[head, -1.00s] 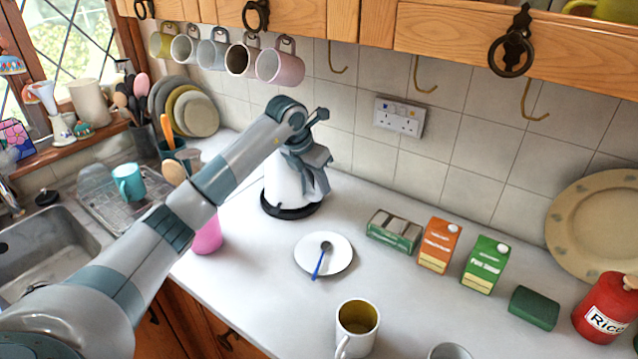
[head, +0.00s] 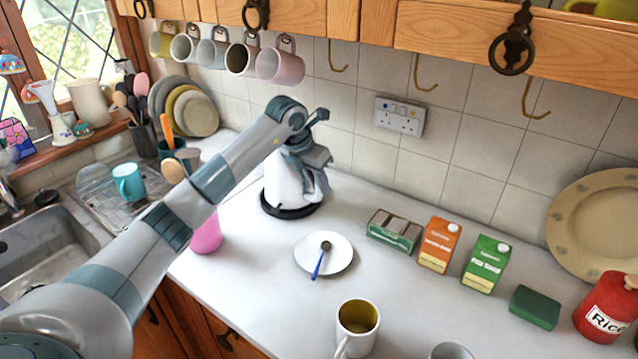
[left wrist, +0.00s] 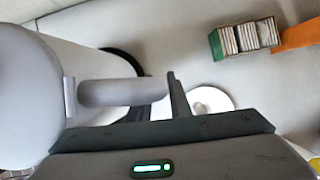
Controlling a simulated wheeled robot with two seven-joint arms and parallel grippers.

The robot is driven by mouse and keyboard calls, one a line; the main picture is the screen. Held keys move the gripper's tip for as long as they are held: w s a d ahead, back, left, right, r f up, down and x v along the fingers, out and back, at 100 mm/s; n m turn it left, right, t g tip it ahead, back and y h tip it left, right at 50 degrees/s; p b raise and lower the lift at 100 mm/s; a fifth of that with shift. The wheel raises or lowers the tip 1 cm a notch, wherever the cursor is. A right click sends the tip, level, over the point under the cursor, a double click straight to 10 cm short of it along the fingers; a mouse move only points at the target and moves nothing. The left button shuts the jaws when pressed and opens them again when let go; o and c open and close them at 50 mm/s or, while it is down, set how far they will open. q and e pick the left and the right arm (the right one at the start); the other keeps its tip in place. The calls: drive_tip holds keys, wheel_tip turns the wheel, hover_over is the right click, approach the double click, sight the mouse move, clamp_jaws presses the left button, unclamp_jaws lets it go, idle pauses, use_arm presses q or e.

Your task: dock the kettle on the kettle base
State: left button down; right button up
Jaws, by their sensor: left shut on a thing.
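The white kettle (head: 280,187) stands upright at the back of the counter, partly hidden by my left arm and gripper. The black kettle base (head: 286,212) shows as a dark rim under it; I cannot tell whether the kettle is fully seated or slightly above. My left gripper (head: 316,172) is shut on the kettle's handle, on its right side. In the left wrist view the grey handle (left wrist: 115,93) runs to the gripper's finger, with the kettle body (left wrist: 70,55) at left and part of the dark base (left wrist: 122,58) behind. My right gripper is not in view.
A white saucer (head: 337,262) with a blue-handled spoon lies in front of the kettle. A pink cup (head: 206,238) is left of it, partly behind my arm. A green box (head: 394,231), cartons and a mug (head: 357,322) stand to the right. Mugs hang above.

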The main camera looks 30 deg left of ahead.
use_arm(q)
drive_tip(key=shift+f+b, duration=0.25)
drive_tip(key=shift+b, duration=0.05)
idle(0.4)
drive_tip(key=c, duration=1.9)
unclamp_jaws()
drive_tip(key=shift+s+f, duration=0.15)
drive_tip(key=shift+f, duration=0.1)
drive_tip(key=shift+r+p, duration=0.3)
drive_tip(key=shift+r, duration=0.2)
drive_tip(key=p+v, duration=0.4)
drive_tip(key=v, duration=0.6)
drive_tip(key=shift+p, duration=0.35)
drive_tip(key=shift+s, duration=0.2)
